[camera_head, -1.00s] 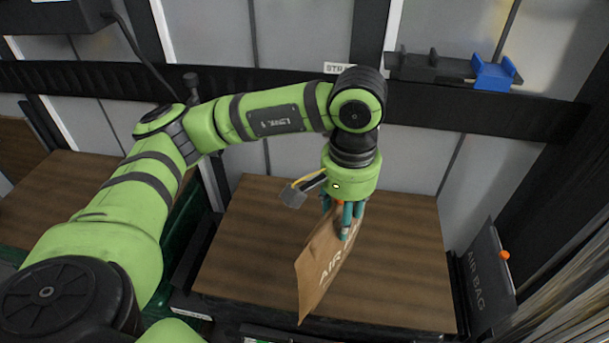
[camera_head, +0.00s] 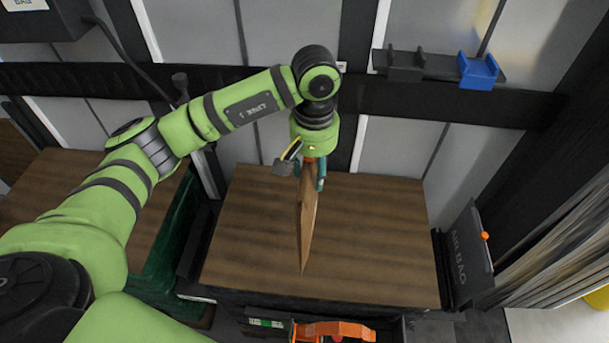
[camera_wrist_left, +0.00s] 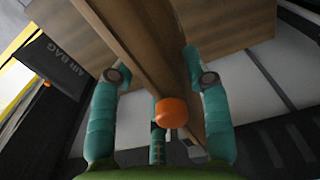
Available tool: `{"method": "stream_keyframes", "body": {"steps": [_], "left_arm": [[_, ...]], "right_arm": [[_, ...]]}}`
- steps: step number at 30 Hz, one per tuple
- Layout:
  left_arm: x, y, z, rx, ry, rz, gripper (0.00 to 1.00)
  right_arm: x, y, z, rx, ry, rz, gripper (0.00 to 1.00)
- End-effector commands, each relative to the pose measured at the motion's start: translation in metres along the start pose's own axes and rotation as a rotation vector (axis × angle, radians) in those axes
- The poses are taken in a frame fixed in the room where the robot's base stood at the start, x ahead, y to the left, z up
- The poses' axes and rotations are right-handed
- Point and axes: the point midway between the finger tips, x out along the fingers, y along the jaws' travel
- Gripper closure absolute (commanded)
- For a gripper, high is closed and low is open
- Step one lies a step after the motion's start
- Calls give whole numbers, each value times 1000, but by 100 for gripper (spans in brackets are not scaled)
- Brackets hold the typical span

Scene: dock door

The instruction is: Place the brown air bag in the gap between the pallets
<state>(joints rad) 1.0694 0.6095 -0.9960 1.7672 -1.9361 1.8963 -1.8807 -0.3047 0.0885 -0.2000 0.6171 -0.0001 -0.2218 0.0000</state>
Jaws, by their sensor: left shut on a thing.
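My left gripper (camera_head: 310,172) is shut on the brown air bag (camera_head: 308,220) at its top end. The bag hangs down, seen nearly edge-on, over the wooden top of the middle load (camera_head: 250,215). Whether its lower tip touches the wood is unclear. In the left wrist view the bag (camera_wrist_left: 130,45) runs between the teal fingers (camera_wrist_left: 155,85), with an orange round piece (camera_wrist_left: 172,112) near the gripper. A second wooden-topped load (camera_head: 60,205) with a green side stands at left. The dark gap (camera_head: 192,245) lies between the two loads, left of the bag. My right gripper is out of view.
A dark panel marked AIR BAG (camera_head: 468,258) stands right of the middle load. A black wall rail (camera_head: 430,103) crosses behind, with a blue holder (camera_head: 478,70) above. An orange item (camera_head: 335,330) shows at the bottom edge. The middle load's top is otherwise clear.

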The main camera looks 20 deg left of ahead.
Motion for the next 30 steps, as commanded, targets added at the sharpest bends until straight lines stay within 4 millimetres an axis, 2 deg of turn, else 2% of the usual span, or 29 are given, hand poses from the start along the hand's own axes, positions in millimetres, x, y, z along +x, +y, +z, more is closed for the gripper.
{"method": "stream_keyframes", "body": {"steps": [1, 6, 15, 28, 29, 30], "left_arm": [[2, -8, -3, -2, -2, 1, 100], [12, -19, -8, 2, 2, 3, 100], [48, -20, -8, 1, -1, 3, 100], [57, -19, -9, 3, 2, 3, 100], [57, -20, -8, 3, 1, 2, 49], [56, -20, -8, 2, 1, 2, 33]], "right_arm": [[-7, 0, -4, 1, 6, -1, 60], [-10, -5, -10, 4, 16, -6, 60], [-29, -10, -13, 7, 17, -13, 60], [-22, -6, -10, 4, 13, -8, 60], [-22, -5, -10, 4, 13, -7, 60], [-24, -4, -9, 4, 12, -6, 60]]}}
